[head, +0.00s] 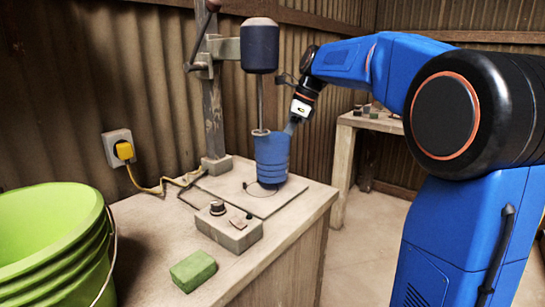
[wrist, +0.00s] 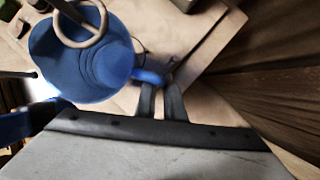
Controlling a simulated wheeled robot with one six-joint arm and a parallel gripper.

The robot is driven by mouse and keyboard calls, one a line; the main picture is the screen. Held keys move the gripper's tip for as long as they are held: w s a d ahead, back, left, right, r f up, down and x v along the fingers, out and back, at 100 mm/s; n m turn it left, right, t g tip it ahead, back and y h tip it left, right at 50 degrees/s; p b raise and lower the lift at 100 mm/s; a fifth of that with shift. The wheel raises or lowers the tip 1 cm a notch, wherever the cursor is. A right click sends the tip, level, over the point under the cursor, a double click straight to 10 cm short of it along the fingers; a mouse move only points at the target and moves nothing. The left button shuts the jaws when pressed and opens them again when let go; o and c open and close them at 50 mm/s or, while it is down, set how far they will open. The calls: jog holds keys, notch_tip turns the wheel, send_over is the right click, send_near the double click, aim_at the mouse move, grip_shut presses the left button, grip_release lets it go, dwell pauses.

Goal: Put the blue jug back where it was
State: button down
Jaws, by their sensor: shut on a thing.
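The blue jug (head: 271,160) is upright over the pale base board (head: 229,193) of the bench machine, below its dark motor head (head: 259,46). I cannot tell whether its bottom touches the board. My gripper (head: 291,127) is at the jug's right side, near the rim. In the wrist view my gripper (wrist: 161,92) is shut on the handle of the jug (wrist: 75,62), whose open mouth faces the camera. The machine's thin rod (head: 260,100) comes down to a pale ring (wrist: 84,24) at or above the jug's mouth; its exact height is unclear.
A control box (head: 229,226) with a knob and a green block (head: 193,270) are at the front of the bench (head: 146,235). A lime bucket (head: 50,240) is at the left. A yellow plug (head: 124,151) and cable are by the wall. A second table (head: 372,123) stands behind.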

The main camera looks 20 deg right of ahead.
jog(key=shift+w+a+f, duration=0.25)
jog(key=shift+a+f, duration=0.45)
jog(key=shift+f, duration=0.15)
jog(key=shift+w+a+f, duration=0.25)
jog(key=shift+a+f, duration=0.45)
jog(key=shift+f, duration=0.15)
jog(key=shift+f, duration=0.15)
jog(key=c, duration=1.8)
grip_release()
jog(key=shift+c, duration=0.2)
jog(key=v, duration=1.2)
